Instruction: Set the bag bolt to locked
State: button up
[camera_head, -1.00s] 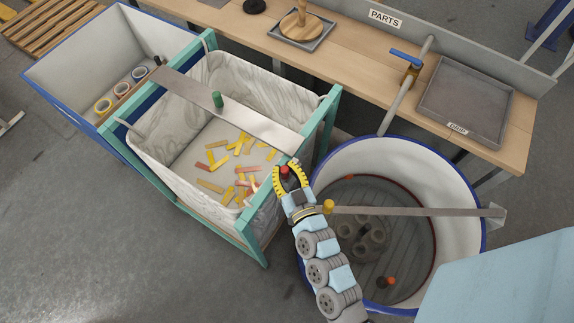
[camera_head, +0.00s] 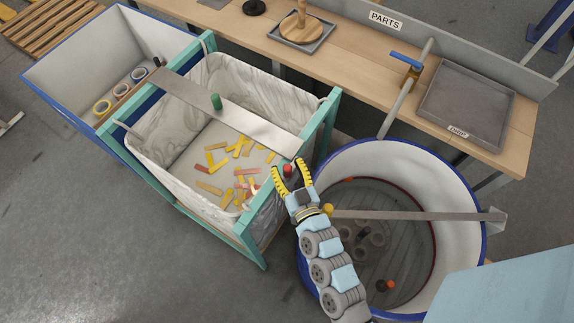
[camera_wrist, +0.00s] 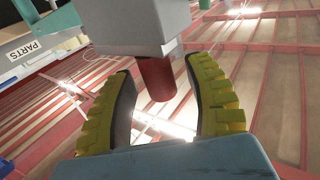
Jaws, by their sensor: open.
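A small red knob (camera_head: 288,169), which looks like the bag bolt's handle, is at the right corner of the teal frame around the white bag (camera_head: 150,152). In the wrist view the red knob (camera_wrist: 157,80) sticks out from a grey block (camera_wrist: 145,25), between my two fingers and with a gap on each side. My gripper (camera_head: 292,172) has yellow and black fingers spread open, just in front of the knob. Whether the bolt stands locked or unlocked cannot be told.
Several yellow and red strips (camera_head: 243,150) lie in the bag. A metal bar (camera_head: 255,128) with a green knob (camera_head: 216,101) crosses it. A round blue-rimmed tub (camera_head: 465,185) with a flat bar (camera_head: 420,215) stands right. A bench (camera_head: 345,60) is behind.

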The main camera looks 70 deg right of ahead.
jog(key=v, duration=1.2)
dwell(0.5)
